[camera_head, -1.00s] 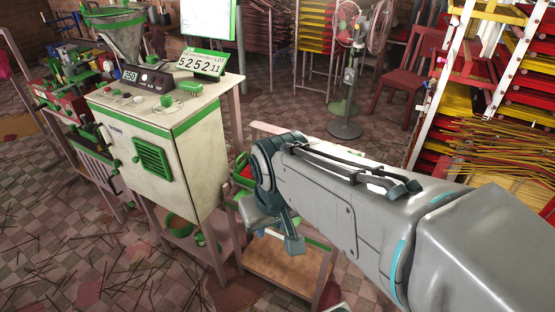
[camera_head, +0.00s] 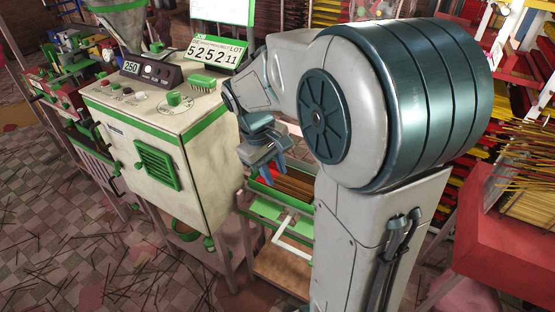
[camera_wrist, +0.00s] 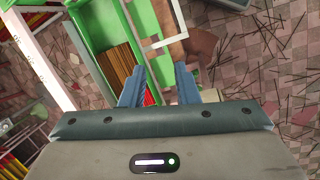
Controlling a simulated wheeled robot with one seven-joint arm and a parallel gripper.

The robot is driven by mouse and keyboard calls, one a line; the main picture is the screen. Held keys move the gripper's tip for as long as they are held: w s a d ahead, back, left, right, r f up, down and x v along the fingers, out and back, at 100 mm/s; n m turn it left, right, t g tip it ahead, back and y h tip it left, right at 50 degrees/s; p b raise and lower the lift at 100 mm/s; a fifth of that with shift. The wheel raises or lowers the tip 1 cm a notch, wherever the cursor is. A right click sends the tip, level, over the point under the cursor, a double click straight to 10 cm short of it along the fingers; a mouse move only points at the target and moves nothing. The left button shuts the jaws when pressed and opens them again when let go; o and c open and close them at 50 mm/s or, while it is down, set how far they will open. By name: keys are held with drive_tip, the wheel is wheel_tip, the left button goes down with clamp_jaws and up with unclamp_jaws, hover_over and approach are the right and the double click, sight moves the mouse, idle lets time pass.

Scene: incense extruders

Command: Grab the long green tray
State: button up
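The long green tray (camera_head: 262,209) sits on a wooden stand to the right of the cream machine. It holds brown incense sticks and something red, and my arm hides its right part. A white bar handle (camera_head: 283,228) is on its near side. My gripper (camera_head: 274,170) hangs above the tray, fingers down. In the wrist view my gripper (camera_wrist: 161,72) has its two blue fingers apart with nothing held between them. I see no contact with the tray.
The cream machine (camera_head: 165,140) with green trim stands close to the left of my gripper, with a number display (camera_head: 215,54) on top. A red table (camera_head: 510,255) with incense sticks stands at the right. The tiled floor at the lower left has scattered sticks.

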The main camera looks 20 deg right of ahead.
drive_tip(key=w+d+f+n+g+b, duration=0.25)
drive_tip(key=w+d+f, duration=0.35)
drive_tip(key=w+f, duration=0.4)
approach(295, 200)
drive_tip(key=shift+n, duration=0.45)
drive_tip(key=x, duration=0.5)
drive_tip(key=shift+s+a+b, duration=0.1)
drive_tip(key=shift+s+b, duration=0.15)
drive_tip(key=shift+b, duration=0.1)
drive_tip(key=x, duration=0.5)
drive_tip(key=shift+w+f, duration=0.15)
drive_tip(key=shift+w, duration=0.15)
clamp_jaws()
